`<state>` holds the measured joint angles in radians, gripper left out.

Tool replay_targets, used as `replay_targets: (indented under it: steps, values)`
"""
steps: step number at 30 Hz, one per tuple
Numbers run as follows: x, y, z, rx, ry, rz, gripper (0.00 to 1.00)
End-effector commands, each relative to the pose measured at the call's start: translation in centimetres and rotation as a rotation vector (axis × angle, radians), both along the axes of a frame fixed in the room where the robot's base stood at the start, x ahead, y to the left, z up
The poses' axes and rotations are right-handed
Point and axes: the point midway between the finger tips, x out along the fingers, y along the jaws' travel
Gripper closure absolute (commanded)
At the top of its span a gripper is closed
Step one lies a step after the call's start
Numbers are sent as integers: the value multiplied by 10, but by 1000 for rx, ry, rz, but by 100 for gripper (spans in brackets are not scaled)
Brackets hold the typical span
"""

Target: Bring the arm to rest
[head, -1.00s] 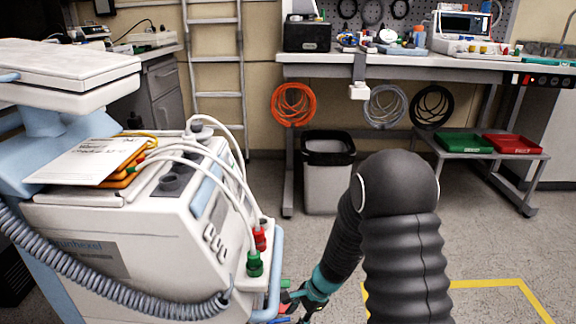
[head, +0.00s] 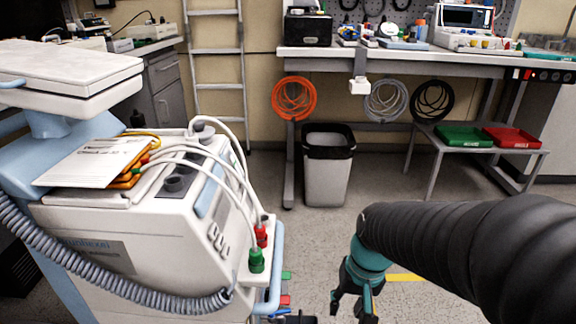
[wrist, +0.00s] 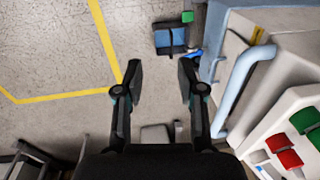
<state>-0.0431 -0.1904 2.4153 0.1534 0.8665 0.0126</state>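My gripper (head: 352,303) is at the lower middle of the head view, right of the white medical cart (head: 130,230) and apart from it. My black-sleeved arm reaches in from the right edge. In the wrist view my gripper (wrist: 160,78) has its two black fingers spread apart, with only floor between them. The cart's side with its blue rail (wrist: 240,85) lies right of the fingers there. A green plug (head: 256,260) and a red plug (head: 261,235) sit on the cart's front corner.
A grey bin (head: 327,165) stands under the workbench (head: 430,62). A low table with a green tray (head: 463,137) and a red tray (head: 512,138) is at the right. A blue-and-black object (wrist: 170,39) lies near the cart. The floor in the middle is clear.

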Motion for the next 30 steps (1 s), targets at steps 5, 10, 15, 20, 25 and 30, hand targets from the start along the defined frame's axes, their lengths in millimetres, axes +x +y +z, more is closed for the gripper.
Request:
replay_targets:
  steps: [5,10,15,20,25,30]
  values:
    - [-23,-18,45,-65,-114,52,61]
    - [-42,-32,83,-116,-232,66,61]
    - [-56,-37,117,-133,-350,54,61]
    - [-64,-38,139,-134,-425,41,61]
    - [-66,-39,148,-135,-447,34,61]
    - [-66,-39,146,-134,-445,35,61]
